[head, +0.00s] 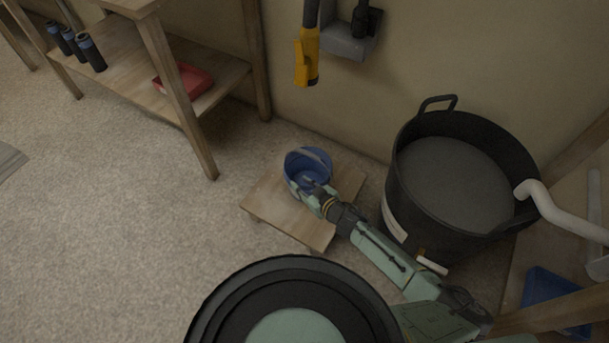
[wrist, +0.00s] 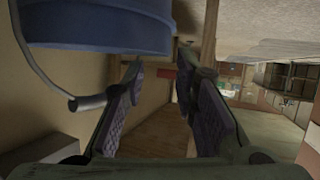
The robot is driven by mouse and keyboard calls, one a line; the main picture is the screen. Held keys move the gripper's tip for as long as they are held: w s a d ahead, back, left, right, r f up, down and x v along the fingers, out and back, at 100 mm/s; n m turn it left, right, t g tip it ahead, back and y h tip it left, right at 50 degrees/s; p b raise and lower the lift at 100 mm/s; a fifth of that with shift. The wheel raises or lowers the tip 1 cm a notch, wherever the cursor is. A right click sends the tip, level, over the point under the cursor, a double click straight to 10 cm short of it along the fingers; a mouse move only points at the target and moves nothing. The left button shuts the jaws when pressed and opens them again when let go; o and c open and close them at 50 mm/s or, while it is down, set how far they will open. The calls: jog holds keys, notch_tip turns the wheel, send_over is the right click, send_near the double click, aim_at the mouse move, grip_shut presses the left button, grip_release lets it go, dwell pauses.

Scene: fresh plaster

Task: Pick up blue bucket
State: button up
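The blue bucket (head: 308,163) stands on a low wooden stool (head: 270,209) near the wall in the head view. My gripper (head: 312,190) is at the bucket's near side and overlaps its lower part there. In the wrist view the bucket (wrist: 100,28) fills the upper left, with its thin grey handle (wrist: 45,80) running down to a grip end beside the left finger. My gripper (wrist: 160,78) shows two dark pads apart, with no object clearly between them. The handle's far part is hidden behind the left finger, so I cannot tell whether they touch.
A large black tub (head: 397,150) of grey material stands close right of the stool. A wooden shelf (head: 120,65) with a red tray (head: 185,80) and dark cylinders is at left. A yellow-handled tool (head: 307,60) hangs on the wall.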

jog(key=x, duration=0.7)
jog(key=shift+s+a+f, duration=0.1)
jog(key=shift+s+a, duration=0.05)
jog(key=shift+s, duration=0.05)
jog(key=shift+c, duration=0.5)
grip_shut()
